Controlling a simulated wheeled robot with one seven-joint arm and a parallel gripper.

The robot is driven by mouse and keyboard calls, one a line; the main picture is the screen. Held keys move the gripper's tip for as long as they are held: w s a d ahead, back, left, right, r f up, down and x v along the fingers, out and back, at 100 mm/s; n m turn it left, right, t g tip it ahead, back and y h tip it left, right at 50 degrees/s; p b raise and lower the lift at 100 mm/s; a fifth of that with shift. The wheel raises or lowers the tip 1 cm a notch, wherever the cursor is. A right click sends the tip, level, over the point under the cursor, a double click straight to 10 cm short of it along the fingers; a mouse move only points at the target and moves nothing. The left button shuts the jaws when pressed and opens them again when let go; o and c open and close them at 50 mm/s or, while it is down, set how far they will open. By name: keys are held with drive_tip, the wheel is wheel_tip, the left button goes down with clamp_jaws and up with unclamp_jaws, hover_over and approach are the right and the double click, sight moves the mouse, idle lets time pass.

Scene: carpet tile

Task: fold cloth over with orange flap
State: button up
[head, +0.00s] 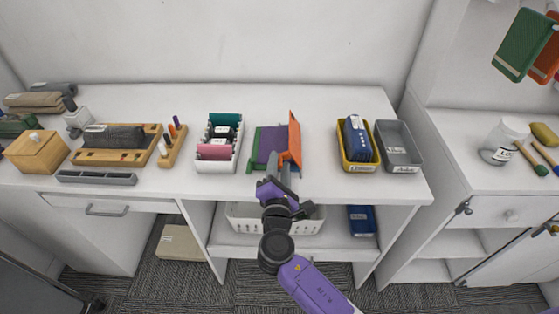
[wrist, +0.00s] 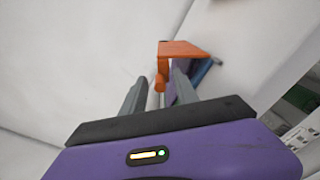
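The folding board stands on the white counter, with a purple and green panel (head: 268,145) on its left. Its orange flap (head: 295,140) stands raised on the right side; it also shows in the wrist view (wrist: 184,49). I cannot tell clearly where the cloth lies on the board. My gripper (head: 284,170) is at the front of the board, close to the flap's lower front part. In the wrist view, the two grey fingers of my gripper (wrist: 159,80) are apart, with a narrow orange part showing between or just beyond them. Contact is unclear.
A yellow bin (head: 375,160) and a grey bin (head: 409,158) stand to the right. A wooden rack (head: 90,157) is farther left. Counter is clear between board and yellow bin.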

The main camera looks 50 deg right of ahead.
drive_tip(key=shift+w+d, duration=0.3)
drive_tip(key=shift+d, duration=0.1)
drive_tip(key=shift+c, duration=0.3)
drive_tip(key=c, duration=0.7)
clamp_jaws()
